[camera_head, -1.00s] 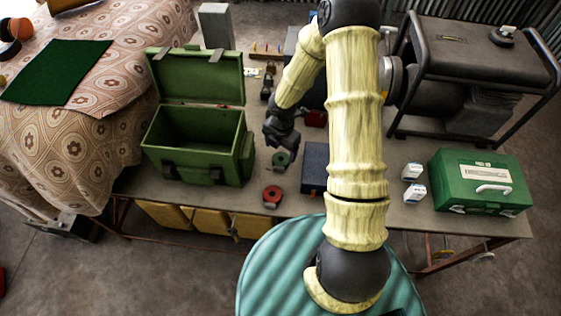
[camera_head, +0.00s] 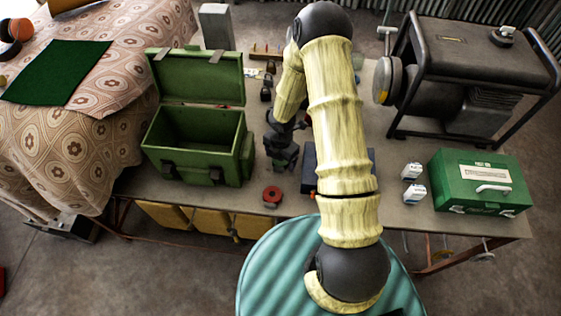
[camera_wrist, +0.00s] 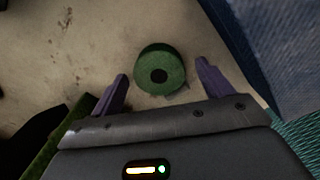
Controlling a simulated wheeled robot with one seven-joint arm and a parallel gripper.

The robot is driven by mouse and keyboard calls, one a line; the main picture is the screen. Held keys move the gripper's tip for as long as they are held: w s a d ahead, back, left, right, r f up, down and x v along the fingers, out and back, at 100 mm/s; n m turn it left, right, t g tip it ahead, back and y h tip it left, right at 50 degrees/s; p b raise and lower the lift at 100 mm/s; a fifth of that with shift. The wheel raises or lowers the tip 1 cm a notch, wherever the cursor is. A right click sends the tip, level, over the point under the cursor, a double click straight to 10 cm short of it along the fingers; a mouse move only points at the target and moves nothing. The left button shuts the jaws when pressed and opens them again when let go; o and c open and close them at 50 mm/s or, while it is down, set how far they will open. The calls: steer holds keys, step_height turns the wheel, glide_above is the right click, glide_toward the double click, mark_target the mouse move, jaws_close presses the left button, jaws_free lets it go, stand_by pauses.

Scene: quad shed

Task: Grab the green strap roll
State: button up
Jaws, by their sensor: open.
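The green strap roll (camera_wrist: 161,62) lies on the bench top with its dark centre hole facing up in the wrist view. My gripper (camera_wrist: 161,70) is open, with one purple finger on each side of the roll's near part and a gap to each side. The fingers look apart from the roll; their height above the bench is hard to tell. In the head view my gripper (camera_head: 283,158) is over the bench between the open green box and a dark blue box, and it hides the roll.
A red roll (camera_head: 272,196) sits near the bench's front edge. The open green box (camera_head: 195,160) stands left and the dark blue box (camera_head: 309,172) close right. Two small white packs, a green first aid case (camera_head: 480,183) and a generator (camera_head: 465,75) stand further right.

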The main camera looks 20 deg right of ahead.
mark_target(280, 159)
steer(key=shift+c, duration=0.2)
steer(key=c, duration=1.1)
step_height(280, 159, up, 10)
steer(key=shift+p, duration=0.35)
